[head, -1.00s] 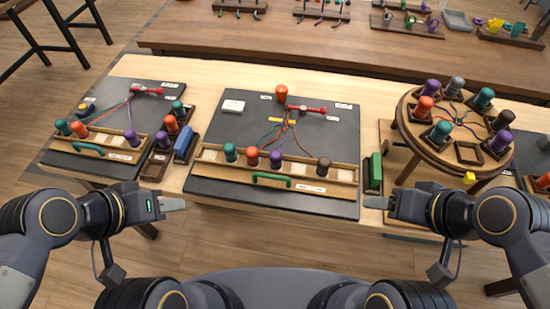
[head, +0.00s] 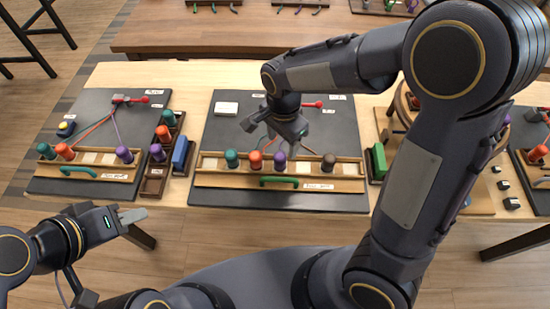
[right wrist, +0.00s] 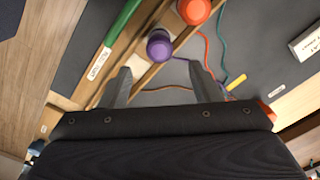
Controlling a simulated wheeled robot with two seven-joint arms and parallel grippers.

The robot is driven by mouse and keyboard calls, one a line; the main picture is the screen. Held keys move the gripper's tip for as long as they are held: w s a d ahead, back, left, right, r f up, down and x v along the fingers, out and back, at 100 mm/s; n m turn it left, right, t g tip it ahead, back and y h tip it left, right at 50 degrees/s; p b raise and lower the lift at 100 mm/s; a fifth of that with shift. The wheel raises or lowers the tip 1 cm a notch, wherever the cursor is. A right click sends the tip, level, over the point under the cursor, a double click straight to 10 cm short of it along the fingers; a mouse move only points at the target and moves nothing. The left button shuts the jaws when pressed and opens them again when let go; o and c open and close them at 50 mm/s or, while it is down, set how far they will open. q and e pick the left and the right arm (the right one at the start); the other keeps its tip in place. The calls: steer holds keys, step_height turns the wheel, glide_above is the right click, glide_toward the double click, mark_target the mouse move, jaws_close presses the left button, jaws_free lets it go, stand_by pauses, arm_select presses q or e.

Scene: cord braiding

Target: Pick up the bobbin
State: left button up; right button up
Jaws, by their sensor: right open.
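The middle board's rack holds a teal bobbin (head: 232,158), an orange bobbin (head: 255,160), a purple bobbin (head: 280,160) and a brown bobbin (head: 328,163). My right gripper (head: 282,144) is over this board, just behind the purple bobbin and partly covering the cords. In the right wrist view the right gripper (right wrist: 158,84) is open and empty. There the purple bobbin (right wrist: 159,46) stands upright beyond the fingertips, roughly centred between them, with the orange bobbin (right wrist: 194,10) farther up. My left gripper (head: 133,215) is in front of the table, away from the bobbins; its jaw gap is unclear.
A left board (head: 90,183) carries its own bobbins, with a blue block (head: 180,153) beside it. A green block (head: 378,161) stands right of the middle rack. The round stand at the right is mostly hidden by my right arm. A red-handled tool (head: 311,104) lies behind my right gripper.

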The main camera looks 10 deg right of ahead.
mark_target(280, 156)
steer(key=f, duration=0.6)
steer(key=shift+s+a+f, duration=0.2)
steer(key=shift+a+f, duration=0.1)
steer(key=c, duration=1.1)
steer(key=shift+r, duration=0.1)
